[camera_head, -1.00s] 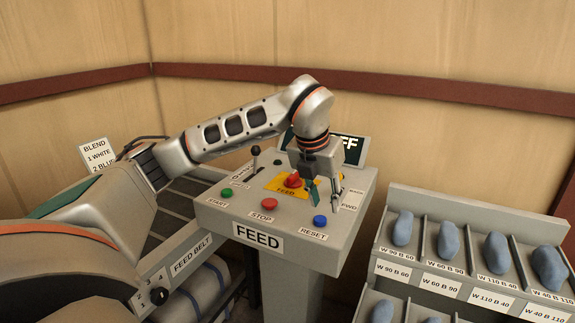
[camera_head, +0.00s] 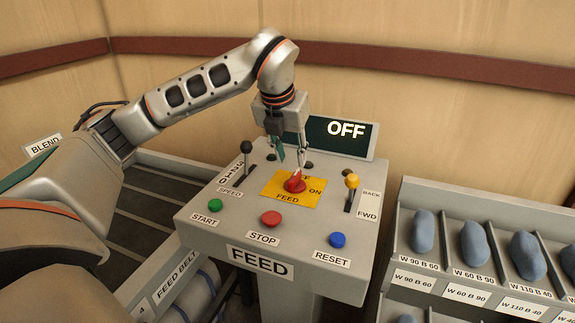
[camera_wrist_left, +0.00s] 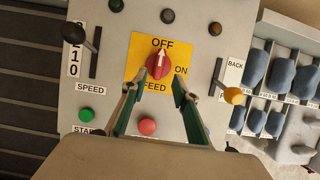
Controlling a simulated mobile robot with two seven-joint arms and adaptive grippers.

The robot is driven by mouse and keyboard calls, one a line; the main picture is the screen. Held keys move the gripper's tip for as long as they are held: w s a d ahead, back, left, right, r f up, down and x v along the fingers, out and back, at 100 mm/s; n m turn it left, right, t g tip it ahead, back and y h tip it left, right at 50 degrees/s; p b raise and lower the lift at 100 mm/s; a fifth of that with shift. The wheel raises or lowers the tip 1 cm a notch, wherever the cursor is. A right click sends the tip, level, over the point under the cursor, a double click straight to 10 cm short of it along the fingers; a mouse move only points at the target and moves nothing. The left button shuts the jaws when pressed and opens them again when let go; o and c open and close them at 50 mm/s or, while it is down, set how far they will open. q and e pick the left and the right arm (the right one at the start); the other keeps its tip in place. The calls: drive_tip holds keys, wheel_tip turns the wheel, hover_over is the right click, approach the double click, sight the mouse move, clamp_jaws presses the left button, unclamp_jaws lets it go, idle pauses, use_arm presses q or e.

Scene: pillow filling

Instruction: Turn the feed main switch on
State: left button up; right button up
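The feed main switch (camera_head: 295,184) is a red rotary knob on a yellow plate (camera_head: 314,198) on the FEED console (camera_head: 214,228). In the left wrist view the knob (camera_wrist_left: 158,66) has a white arrow pointing up at OFF; ON is marked to its right. The console's display (camera_head: 322,133) reads OFF. My left gripper (camera_head: 287,167) points down just above and behind the knob in the head view. In the left wrist view its two fingers (camera_wrist_left: 157,88) are apart with nothing between them, just below the knob. My right gripper is in neither view.
A black-knobbed speed lever (camera_head: 246,148) stands left of the switch and a yellow-knobbed BACK/FWD lever (camera_head: 352,182) right of it. Green START (camera_head: 215,206), red STOP (camera_head: 271,218) and blue RESET (camera_head: 337,240) buttons line the front. A rack (camera_head: 404,210) of blue-grey pieces stands to the right.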

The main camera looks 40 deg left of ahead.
sight(295, 175)
use_arm(q)
drive_tip(key=shift+x, duration=3.85)
drive_tip(key=shift+w, duration=0.1)
clamp_jaws()
